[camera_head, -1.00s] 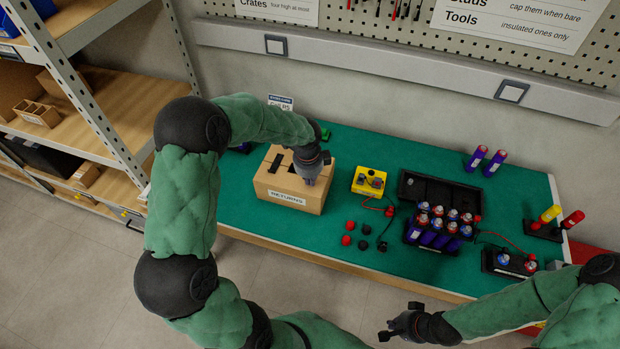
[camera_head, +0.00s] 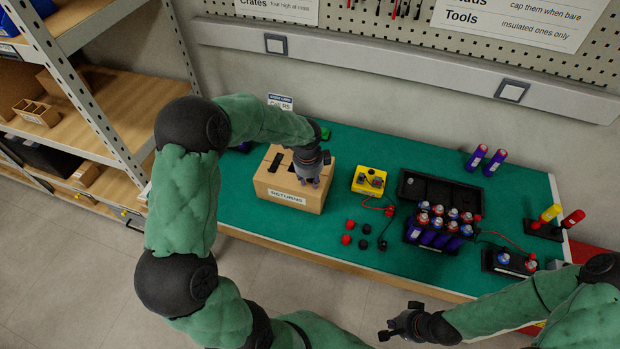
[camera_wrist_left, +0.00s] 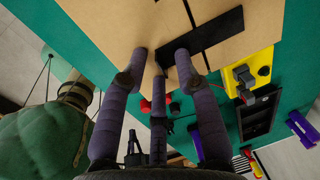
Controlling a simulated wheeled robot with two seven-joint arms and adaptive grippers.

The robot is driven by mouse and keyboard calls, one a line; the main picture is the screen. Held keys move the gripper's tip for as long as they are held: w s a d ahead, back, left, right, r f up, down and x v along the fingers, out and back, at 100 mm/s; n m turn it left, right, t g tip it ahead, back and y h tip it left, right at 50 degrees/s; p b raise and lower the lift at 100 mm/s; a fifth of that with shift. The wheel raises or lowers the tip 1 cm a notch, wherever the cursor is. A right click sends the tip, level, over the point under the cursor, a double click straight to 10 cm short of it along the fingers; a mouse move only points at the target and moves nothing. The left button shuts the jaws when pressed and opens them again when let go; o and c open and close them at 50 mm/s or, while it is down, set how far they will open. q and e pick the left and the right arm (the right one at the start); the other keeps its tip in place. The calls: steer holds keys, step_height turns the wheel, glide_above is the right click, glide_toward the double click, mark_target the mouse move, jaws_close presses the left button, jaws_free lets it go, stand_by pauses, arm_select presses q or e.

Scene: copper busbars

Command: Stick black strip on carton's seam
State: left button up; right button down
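The carton (camera_head: 290,201), a brown box labelled RETURNS, sits on the green bench mat. One black strip (camera_head: 276,163) lies on its top left. Another black strip (camera_wrist_left: 214,36) crosses the thin dark seam line (camera_wrist_left: 207,65) in the left wrist view; it seems to lie on the carton top. My left gripper (camera_head: 310,182) is over the carton's right side. Its purple fingers (camera_wrist_left: 160,65) are spread apart around the near end of that strip, and one partly covers it. My right gripper (camera_head: 386,334) hangs in front of the bench, small and dark; its opening is unclear.
Right of the carton stand a yellow box (camera_head: 369,181) with a red lead, loose red and black caps (camera_head: 347,239), and a black tray (camera_head: 428,188) beside several cylinders. A shelf rack (camera_head: 105,120) stands at the left. The mat's left front is clear.

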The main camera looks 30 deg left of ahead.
arm_select(q)
step_height(320, 180, up, 12)
steer(key=s, duration=0.1)
steer(key=shift+s+d, duration=0.15)
steer(key=shift+s, duration=0.15)
stand_by(0.3)
steer(key=shift+s+f, duration=0.1)
stand_by(0.4)
